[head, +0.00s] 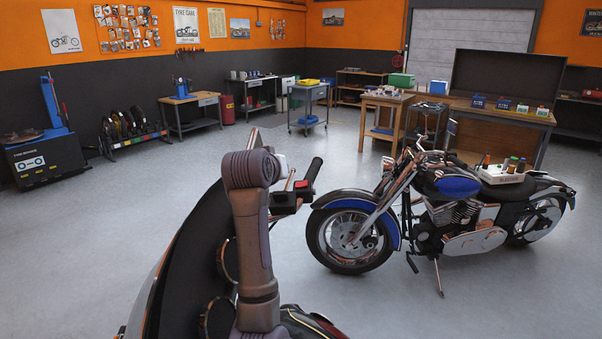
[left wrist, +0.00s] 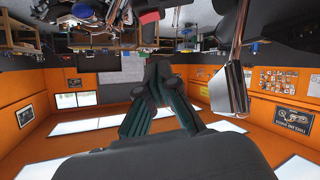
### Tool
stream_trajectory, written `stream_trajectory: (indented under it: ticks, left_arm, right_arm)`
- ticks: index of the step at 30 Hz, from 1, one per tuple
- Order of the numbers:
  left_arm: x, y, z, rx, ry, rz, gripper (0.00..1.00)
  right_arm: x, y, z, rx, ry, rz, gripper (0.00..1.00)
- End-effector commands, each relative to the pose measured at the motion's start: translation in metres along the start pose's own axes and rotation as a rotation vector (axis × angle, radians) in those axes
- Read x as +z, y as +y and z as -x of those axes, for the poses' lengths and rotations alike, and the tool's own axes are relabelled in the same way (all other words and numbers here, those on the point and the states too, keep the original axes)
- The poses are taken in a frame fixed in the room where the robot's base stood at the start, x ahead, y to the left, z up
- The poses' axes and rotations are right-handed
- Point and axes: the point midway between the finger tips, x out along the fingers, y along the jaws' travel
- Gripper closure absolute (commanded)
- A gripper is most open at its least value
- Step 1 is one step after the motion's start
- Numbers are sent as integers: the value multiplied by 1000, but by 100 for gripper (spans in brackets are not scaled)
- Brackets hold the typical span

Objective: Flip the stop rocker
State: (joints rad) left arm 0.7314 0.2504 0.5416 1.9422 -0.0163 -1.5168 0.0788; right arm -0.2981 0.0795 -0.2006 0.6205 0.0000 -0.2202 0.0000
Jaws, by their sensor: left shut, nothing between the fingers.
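The red stop rocker (head: 302,184) sits on the black switch housing (head: 284,200) beside the right-hand handlebar grip (head: 313,170) of the near motorcycle. In the left wrist view, which is upside down, a red patch (left wrist: 149,17) on a dark part looks like the rocker. My left gripper (left wrist: 158,68) is shut and empty, its dark fingertips together and apart from the red patch. In the head view my left arm hides the gripper and part of the handlebar. My right gripper is in neither view.
The near motorcycle's dark windscreen (head: 190,245) stands left of my arm. A chrome bar (left wrist: 232,70) is close to the right of my fingers in the wrist view. A blue motorcycle (head: 455,187) stands to the right. The floor (head: 130,210) at the left is clear.

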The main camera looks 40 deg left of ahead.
Motion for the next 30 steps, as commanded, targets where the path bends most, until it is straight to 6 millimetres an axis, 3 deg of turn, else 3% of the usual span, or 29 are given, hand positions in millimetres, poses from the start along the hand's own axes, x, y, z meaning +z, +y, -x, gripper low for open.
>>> stream_trajectory:
  ticks: [5,17,23,30]
  left_arm:
    - [9,6,4,15,-23,-5,100]
    - [9,7,0,17,-24,-3,100]
    - [8,8,-26,17,-28,-3,100]
    - [9,9,-77,16,-29,-3,100]
  right_arm:
    - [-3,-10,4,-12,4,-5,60]
    - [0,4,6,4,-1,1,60]
    - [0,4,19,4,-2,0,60]
    - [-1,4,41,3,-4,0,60]
